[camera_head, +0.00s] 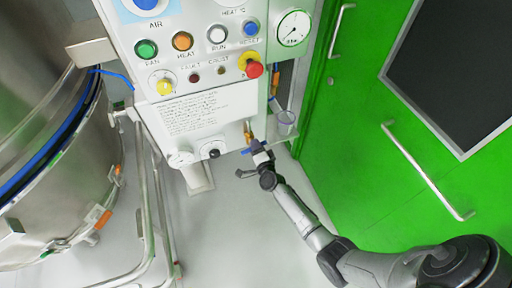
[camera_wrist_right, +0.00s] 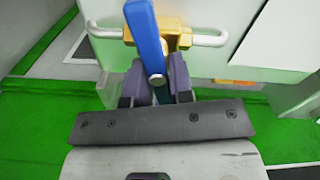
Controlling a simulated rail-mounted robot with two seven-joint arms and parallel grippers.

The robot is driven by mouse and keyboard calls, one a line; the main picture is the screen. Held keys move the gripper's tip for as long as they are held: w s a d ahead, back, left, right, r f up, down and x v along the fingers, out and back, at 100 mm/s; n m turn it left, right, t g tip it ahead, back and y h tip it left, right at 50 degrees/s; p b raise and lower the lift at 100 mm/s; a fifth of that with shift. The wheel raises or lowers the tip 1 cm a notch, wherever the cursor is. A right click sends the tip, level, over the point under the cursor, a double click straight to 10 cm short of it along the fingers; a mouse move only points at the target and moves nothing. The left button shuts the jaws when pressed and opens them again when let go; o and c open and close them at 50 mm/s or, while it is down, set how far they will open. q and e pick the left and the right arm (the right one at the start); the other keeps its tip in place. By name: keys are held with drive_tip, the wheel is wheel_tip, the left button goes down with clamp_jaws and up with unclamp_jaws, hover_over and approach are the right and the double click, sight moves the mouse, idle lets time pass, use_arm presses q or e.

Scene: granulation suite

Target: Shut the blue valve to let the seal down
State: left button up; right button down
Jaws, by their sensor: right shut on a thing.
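The blue valve handle (camera_head: 247,151) is low on the white control panel, by a brass fitting (camera_head: 247,131). My right gripper (camera_head: 262,157) is at it in the head view. In the right wrist view the blue handle (camera_wrist_right: 146,38) runs down from the brass valve body (camera_wrist_right: 180,38) between the fingers of my right gripper (camera_wrist_right: 156,82), which are shut on it. The handle's lower end is partly hidden by the fingers. A blue band (camera_head: 62,142) circles the steel vessel at the left; I cannot tell if it is the seal. My left gripper is not in view.
The white panel (camera_head: 210,112) carries several buttons, a red knob (camera_head: 254,69) and a round gauge (camera_head: 293,28) above the valve. A green door (camera_head: 350,130) with bar handles stands at the right. Steel pipes (camera_head: 150,205) run down by the vessel. The pale floor below the valve is clear.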

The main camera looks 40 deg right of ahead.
drive_tip(key=shift+f+m+b, duration=0.15)
drive_tip(key=shift+m+b, duration=0.25)
drive_tip(key=shift+m, duration=1.3)
drive_tip(key=c, duration=1.1)
unclamp_jaws()
drive_tip(key=shift+p+v, duration=1.35)
drive_tip(key=shift+v, duration=5.6)
drive_tip(key=shift+w, duration=0.1)
